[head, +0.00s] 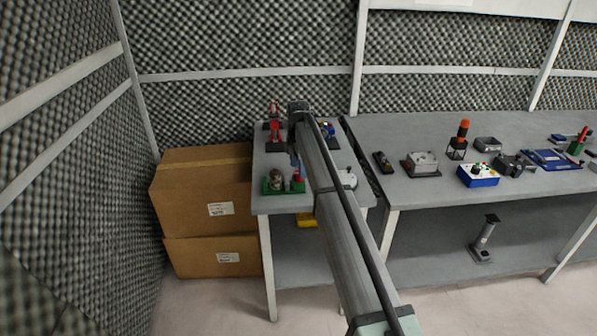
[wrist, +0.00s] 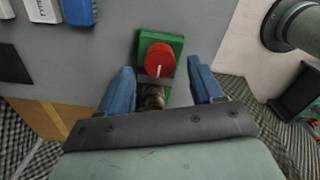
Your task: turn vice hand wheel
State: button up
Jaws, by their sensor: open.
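The green vice (head: 270,189) stands near the front left corner of the small table in the head view. Its red hand wheel (head: 298,180) is on its right side. In the wrist view the round red hand wheel (wrist: 160,59), with a short white mark, sits over the green base (wrist: 149,38). A dark, brownish part of it lies below the wheel, partly hidden by my gripper. My gripper (wrist: 159,66) is open, with one blue finger on each side of the wheel and visible gaps. In the head view my gripper (head: 295,163) is above and behind the wheel.
Red tools (head: 275,130) and a blue item (head: 327,129) stand farther back on the small table (head: 262,206). A pale round item (head: 348,180) is right of my arm. Cardboard boxes (head: 200,195) stand at left. The right bench (head: 420,125) holds several devices.

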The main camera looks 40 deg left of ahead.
jog(key=shift+f, duration=1.2)
jog(key=c, duration=1.1)
jog(key=shift+o, duration=0.2)
